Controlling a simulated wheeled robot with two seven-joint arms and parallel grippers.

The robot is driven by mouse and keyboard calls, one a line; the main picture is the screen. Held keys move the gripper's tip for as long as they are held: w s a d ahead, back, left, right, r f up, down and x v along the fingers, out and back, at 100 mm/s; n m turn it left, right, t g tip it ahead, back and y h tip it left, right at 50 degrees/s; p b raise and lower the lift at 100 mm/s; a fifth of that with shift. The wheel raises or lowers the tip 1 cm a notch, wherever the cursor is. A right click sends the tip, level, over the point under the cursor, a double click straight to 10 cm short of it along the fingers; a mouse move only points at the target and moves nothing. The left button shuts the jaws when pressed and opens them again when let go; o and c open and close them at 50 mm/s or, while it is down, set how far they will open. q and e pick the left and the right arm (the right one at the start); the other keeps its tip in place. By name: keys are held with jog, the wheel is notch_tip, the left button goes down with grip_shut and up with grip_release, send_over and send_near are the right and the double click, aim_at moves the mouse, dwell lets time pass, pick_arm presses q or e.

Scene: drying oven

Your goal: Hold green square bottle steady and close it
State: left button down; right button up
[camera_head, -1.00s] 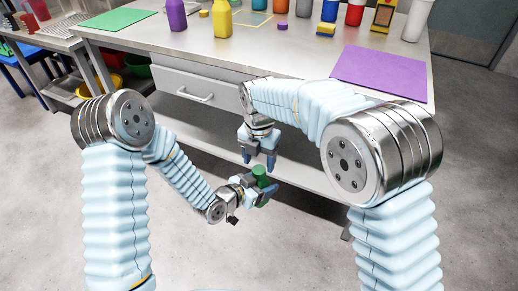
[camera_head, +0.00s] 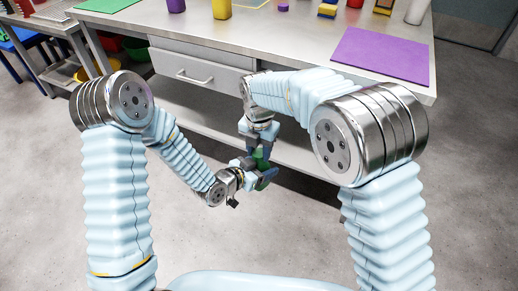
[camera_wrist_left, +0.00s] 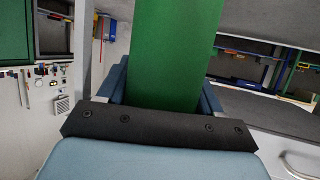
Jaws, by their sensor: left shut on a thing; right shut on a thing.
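The green bottle (camera_head: 265,180) is held in front of the table, clear of the floor. My left gripper (camera_head: 260,178) is shut on its body. In the left wrist view the green bottle (camera_wrist_left: 172,60) fills the middle between the blue fingers (camera_wrist_left: 165,95). My right gripper (camera_head: 260,152) points down from above, its fingers at the top of the bottle. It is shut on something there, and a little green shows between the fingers. The cap itself is hidden by the fingers, so I cannot tell how it sits.
The grey table (camera_head: 290,50) stands behind the grippers, with a drawer (camera_head: 200,75) and a lower shelf. A purple mat (camera_head: 382,54) lies at its right, a yellow bottle (camera_head: 222,8) near the back. The floor below the grippers is clear.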

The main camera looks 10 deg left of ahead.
jog(key=m, duration=0.6)
jog(key=shift+m, duration=0.3)
jog(key=o, duration=1.1)
jog(key=shift+o, duration=0.2)
jog(key=shift+r, duration=2.25)
jog(key=shift+c, duration=0.2)
notch_tip(320, 180, up, 4)
jog(key=n, duration=0.6)
jog(key=shift+f+n, duration=0.2)
jog(key=shift+n, duration=0.1)
